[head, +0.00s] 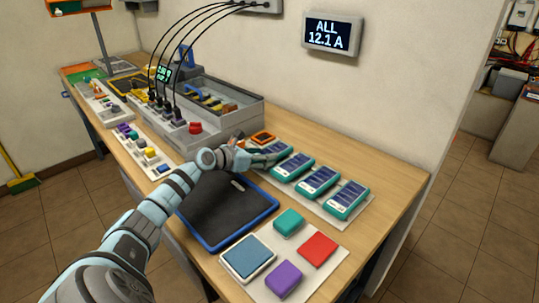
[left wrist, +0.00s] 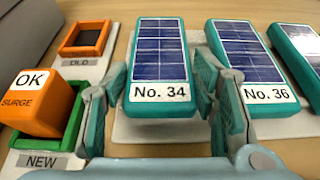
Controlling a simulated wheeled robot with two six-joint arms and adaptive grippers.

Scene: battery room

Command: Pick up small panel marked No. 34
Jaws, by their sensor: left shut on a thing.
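The small panel marked No. 34 (left wrist: 160,60) is a teal-cased block with a dark blue solar face and a white label. It stands between the two fingers of my left gripper (left wrist: 161,92), which is shut on its sides. In the head view my left gripper (head: 247,153) is at the left end of the row of panels, and its fingers partly cover panel No. 34 (head: 274,147). I cannot tell whether the panel is clear of the pale mat. My right gripper is not in view.
Panel No. 36 (left wrist: 245,60) stands close on the right, with more panels beyond. An orange block marked OK SURGE (left wrist: 36,103) sits in a green holder marked NEW at left; an orange frame marked OLD (left wrist: 88,40) is behind. A dark blue-rimmed tray (head: 275,208) lies in front.

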